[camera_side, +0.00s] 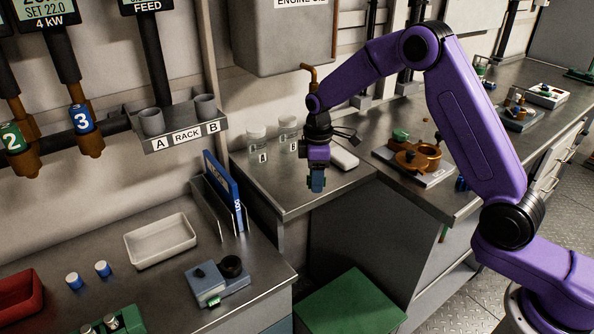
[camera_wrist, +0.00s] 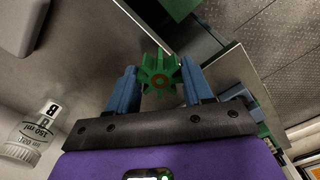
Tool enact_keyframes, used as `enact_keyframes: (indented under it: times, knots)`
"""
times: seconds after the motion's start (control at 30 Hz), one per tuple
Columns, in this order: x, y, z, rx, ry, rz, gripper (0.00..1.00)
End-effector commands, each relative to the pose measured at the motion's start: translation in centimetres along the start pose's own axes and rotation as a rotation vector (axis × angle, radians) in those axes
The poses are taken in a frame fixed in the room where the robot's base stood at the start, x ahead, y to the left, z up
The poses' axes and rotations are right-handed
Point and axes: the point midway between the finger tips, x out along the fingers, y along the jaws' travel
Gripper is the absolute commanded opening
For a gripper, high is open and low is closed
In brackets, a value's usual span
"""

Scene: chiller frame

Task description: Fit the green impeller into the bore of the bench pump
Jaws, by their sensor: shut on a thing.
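The green impeller (camera_wrist: 160,75) has several radial vanes and a brown hub; it sits between the blue fingertips of my gripper (camera_wrist: 158,70) in the wrist view. My gripper (camera_side: 317,184) is shut on it. In the side view it points down, raised near the front edge of the middle bench, and the fingers mostly hide the impeller. What looks like the bench pump, an orange-brown housing (camera_side: 408,160) with a round ring-like opening (camera_side: 428,150), stands on a pale base on the right bench. My gripper is left of it and apart from it. The inside of the opening is unclear.
Two labelled bottles, A (camera_side: 256,145) and B (camera_side: 288,135), stand behind my gripper; B also shows in the wrist view (camera_wrist: 35,135). A white block (camera_side: 344,156) lies beside it. A green box (camera_side: 350,305) is below. A blue-grey fixture (camera_side: 220,283) and white tray (camera_side: 160,242) occupy the left bench.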

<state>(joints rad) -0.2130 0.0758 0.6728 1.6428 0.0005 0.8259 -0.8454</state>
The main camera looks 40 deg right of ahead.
Motion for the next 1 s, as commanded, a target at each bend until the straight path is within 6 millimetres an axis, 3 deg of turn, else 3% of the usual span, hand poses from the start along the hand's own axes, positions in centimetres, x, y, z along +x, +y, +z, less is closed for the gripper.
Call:
enact_keyframes:
  times: [0.5,0.93,1.0]
  knots:
    - [0.1,5.7,-3.7,0.001,0.0,0.0,0.2]
    - [0.0,7.3,-4.8,0.001,0.001,0.001,0.2]
    - [1.3,7.1,-4.7,0.001,-0.003,-0.003,0.2]
